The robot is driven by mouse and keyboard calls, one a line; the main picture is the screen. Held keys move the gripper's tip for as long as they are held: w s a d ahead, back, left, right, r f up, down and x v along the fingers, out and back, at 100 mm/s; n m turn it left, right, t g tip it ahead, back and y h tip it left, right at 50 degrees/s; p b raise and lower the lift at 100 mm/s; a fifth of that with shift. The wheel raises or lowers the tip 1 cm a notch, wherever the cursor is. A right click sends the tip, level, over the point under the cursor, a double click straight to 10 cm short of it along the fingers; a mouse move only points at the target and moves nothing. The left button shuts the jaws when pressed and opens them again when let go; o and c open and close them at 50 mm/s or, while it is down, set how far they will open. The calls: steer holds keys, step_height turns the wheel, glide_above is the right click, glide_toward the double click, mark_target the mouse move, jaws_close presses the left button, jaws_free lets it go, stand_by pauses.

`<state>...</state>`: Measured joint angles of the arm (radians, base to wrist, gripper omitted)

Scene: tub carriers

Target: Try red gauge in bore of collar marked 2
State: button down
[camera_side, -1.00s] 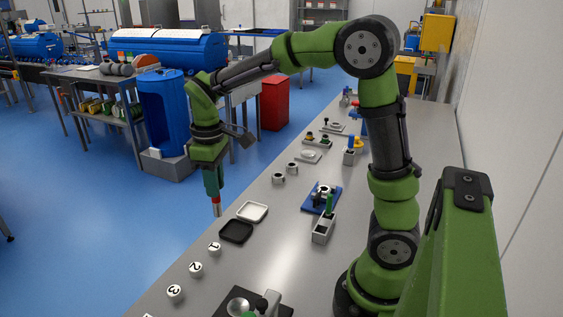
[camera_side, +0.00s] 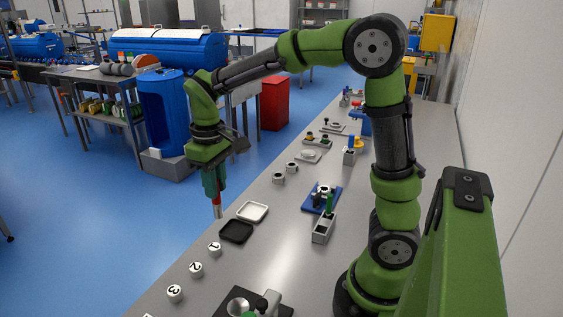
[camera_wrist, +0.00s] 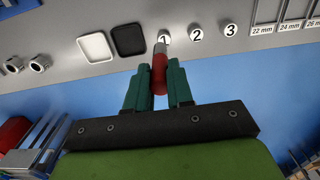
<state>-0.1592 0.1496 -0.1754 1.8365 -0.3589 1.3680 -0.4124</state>
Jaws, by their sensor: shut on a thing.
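My gripper (camera_wrist: 160,70) is shut on the red gauge (camera_wrist: 159,75), which has a grey metal pin at its end. In the side view my gripper (camera_side: 216,196) holds the gauge (camera_side: 217,204) pin down, in the air beyond the bench's left edge. A white round piece marked 2 (camera_side: 196,268) lies on the bench between those marked 1 (camera_side: 214,248) and 3 (camera_side: 175,293). The piece marked 2 also shows in the wrist view (camera_wrist: 196,35). I cannot make out a bore in it. Two grey ring-shaped collars (camera_side: 278,178) (camera_side: 292,167) stand farther back, with no readable marks.
A black tray (camera_side: 236,232) and a white tray (camera_side: 252,212) lie near the bench edge. A dark stand (camera_side: 252,303) is at the near end.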

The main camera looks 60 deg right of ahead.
steer(key=shift+r, duration=2.45)
